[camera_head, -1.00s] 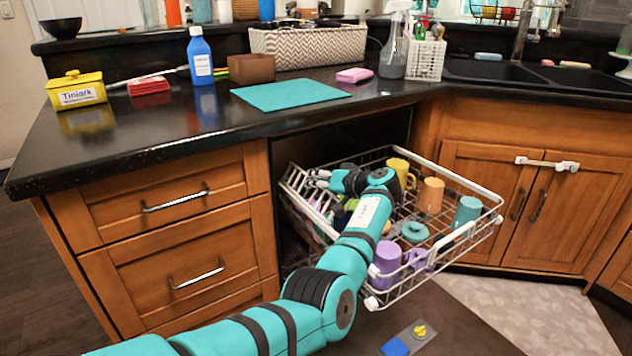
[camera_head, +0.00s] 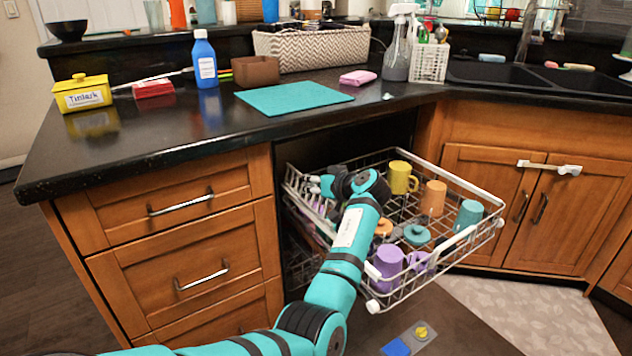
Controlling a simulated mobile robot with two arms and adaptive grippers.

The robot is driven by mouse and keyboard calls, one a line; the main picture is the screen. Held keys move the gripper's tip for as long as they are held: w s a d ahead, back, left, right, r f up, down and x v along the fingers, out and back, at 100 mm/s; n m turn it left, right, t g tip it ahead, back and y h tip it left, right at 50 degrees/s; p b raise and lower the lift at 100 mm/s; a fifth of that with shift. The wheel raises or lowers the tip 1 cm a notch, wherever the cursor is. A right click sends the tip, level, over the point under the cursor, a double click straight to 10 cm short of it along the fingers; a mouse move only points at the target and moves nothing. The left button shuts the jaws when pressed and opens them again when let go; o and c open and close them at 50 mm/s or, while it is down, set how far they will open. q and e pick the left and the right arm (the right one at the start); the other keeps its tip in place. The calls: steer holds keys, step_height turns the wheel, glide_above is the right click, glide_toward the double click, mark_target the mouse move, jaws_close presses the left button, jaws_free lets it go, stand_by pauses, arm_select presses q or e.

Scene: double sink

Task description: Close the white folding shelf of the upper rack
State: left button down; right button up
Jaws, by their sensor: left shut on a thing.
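The upper rack (camera_head: 487,233) is a white wire dishwasher basket, pulled out from under the counter. Its white folding shelf (camera_head: 308,207) is a slatted panel along the rack's left side, partly hidden by my arm. My left gripper (camera_head: 317,185) is at the upper part of this shelf, shut on it as far as I can see. The fingertips are small and partly hidden by the wrist. My right gripper is not in view.
The rack holds a yellow mug (camera_head: 401,178), an orange cup (camera_head: 433,198), a teal cup (camera_head: 467,215) and purple mugs (camera_head: 389,262). The black counter (camera_head: 130,140) overhangs the rack's back. Wooden drawers (camera_head: 185,245) stand close on the left.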

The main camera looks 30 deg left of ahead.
arm_select(q)
steer(key=shift+s+a+n+t, duration=0.15)
steer(key=shift+s+n+t, duration=0.15)
steer(key=shift+s+n, duration=0.15)
steer(key=shift+s+a+n+h, duration=0.15)
steer(key=shift+s+n+h, duration=0.15)
steer(key=shift+n, duration=0.25)
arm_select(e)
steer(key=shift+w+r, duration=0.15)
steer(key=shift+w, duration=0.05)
arm_select(q)
steer(key=shift+t, duration=0.3)
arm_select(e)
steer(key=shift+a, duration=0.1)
arm_select(q)
steer(key=c, duration=1.5)
jaws_free()
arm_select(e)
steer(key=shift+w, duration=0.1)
arm_select(q)
steer(key=v, duration=1.2)
